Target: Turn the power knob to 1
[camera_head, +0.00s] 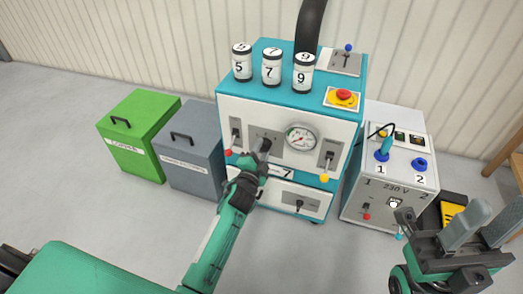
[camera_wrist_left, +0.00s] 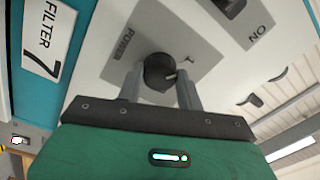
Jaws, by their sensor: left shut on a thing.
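The black power knob (camera_wrist_left: 158,70) sits on a grey plate marked POWER in the left wrist view. A small light mark shows at its right side there. The fingers of my left gripper (camera_wrist_left: 160,88) stand on either side of the knob and are shut on it.
The gauge (camera_head: 301,137) and a lever with a yellow end (camera_head: 324,177) are right of my left gripper. A red-ended lever (camera_head: 228,152) is to its left. Filter canisters (camera_head: 272,68) and a red emergency button (camera_head: 344,95) are on top. A 230 V box (camera_head: 382,190) stands right.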

